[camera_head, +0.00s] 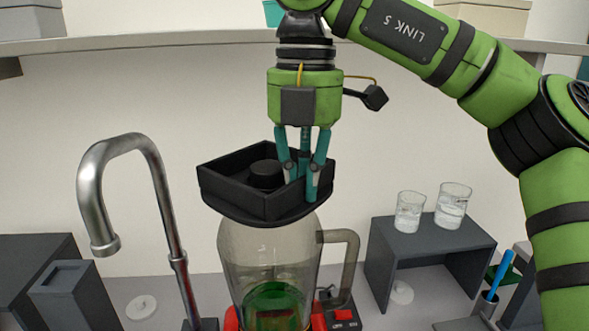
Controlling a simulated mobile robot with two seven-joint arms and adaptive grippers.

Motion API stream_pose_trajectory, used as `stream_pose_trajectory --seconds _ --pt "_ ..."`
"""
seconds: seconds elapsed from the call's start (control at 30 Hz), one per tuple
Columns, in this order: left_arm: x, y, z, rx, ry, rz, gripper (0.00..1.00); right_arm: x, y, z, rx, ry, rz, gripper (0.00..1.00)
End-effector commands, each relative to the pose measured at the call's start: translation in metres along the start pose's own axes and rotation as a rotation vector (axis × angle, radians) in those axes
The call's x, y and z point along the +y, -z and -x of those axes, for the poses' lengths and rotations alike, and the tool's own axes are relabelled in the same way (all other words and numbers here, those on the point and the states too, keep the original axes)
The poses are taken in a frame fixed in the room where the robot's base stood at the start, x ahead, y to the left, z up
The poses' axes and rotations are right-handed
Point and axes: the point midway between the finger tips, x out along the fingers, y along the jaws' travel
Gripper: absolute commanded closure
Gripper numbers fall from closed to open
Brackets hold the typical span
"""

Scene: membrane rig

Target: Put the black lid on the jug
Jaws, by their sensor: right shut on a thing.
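The black lid (225,194) is a square tray-like piece with raised walls, a round knob inside and a rounded plate below. It is at the mouth of the jug (265,250), roughly level; I cannot tell if it is seated or just above. The jug is clear, upright, with a handle on its right and green stuff near the bottom. My right gripper (305,185) comes down from above, its teal fingers shut on the lid's right front wall. My left gripper is not in view.
A metal faucet (165,200) stands left of the jug. A dark stand (425,245) with two glass beakers (410,212) is at the right. Dark boxes (70,292) sit at the far left. A shelf (150,42) runs along the wall. A blue-handled tool (502,272) stands at lower right.

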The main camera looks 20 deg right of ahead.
Motion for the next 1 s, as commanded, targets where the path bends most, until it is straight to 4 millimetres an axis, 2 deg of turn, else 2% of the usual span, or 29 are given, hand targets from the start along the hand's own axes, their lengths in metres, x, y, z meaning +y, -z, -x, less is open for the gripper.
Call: stream_pose_trajectory --seconds 0.1,0.27,0.43,0.67,0.83,1.0 --pt "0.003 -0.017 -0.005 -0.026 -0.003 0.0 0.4 0.0 0.0 -0.006 0.0 -0.001 -0.001 1.0" --pt "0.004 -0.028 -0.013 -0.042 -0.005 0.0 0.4 0.0 -0.001 -0.018 0.0 -0.001 -0.001 1.0" --pt "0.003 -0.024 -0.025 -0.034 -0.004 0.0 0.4 0.0 -0.001 -0.032 0.0 -0.001 -0.001 1.0" --pt "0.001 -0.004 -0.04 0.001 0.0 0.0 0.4 0.0 -0.002 -0.05 0.0 -0.002 -0.002 1.0" --pt "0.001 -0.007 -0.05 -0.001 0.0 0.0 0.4 0.0 -0.002 -0.062 0.001 -0.002 -0.001 1.0" --pt "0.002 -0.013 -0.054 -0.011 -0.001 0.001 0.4 0.0 -0.002 -0.065 0.001 -0.001 0.0 1.0"
